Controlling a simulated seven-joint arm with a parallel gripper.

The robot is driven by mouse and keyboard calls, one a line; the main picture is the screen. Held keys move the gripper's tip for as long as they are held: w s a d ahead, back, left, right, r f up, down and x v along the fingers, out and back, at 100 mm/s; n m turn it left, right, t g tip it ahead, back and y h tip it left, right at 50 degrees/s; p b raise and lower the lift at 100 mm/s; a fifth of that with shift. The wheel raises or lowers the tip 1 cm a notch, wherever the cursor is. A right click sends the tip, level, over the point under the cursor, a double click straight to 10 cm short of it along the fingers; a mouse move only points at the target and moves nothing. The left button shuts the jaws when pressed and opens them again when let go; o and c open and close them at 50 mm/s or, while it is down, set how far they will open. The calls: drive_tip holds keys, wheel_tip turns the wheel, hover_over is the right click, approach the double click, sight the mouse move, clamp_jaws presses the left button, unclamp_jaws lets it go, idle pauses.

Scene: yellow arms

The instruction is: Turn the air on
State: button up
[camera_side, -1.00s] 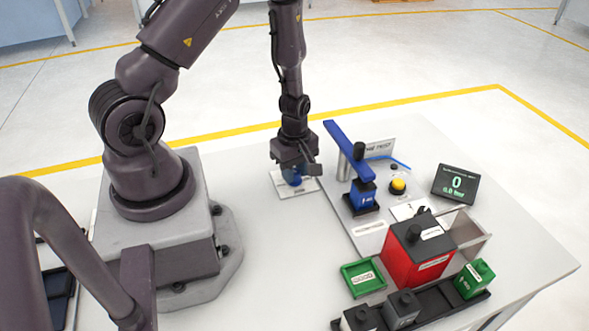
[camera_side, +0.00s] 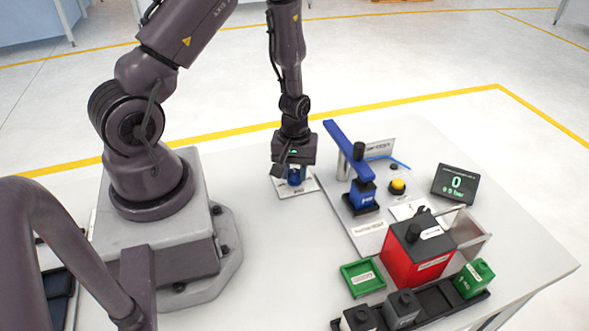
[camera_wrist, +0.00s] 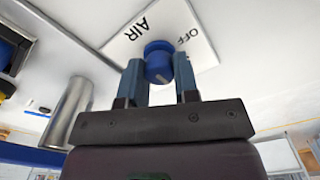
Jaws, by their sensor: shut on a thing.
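The blue air knob (camera_wrist: 157,66) sits on a white plate (camera_wrist: 120,43) marked AIR and OFF in the wrist view. My gripper (camera_side: 294,174) is over the knob, pointing down, and is shut on it with one finger on each side. In the side view the plate (camera_side: 281,187) lies on the white table, and the gripper largely hides the knob.
Right of the gripper stands a test board with a blue lever press (camera_side: 362,195) and yellow button (camera_side: 398,186). A dark display (camera_side: 455,184) shows 0 and a small bar reading. A red box (camera_side: 412,259), green tray (camera_side: 363,278) and block rack are nearer.

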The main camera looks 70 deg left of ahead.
sight(295, 171)
drive_tip(key=m, duration=0.4)
drive_tip(key=shift+m, duration=0.3)
drive_tip(key=m, duration=0.5)
idle(0.5)
drive_tip(key=o, duration=0.9)
wheel_tip(295, 171, up, 13)
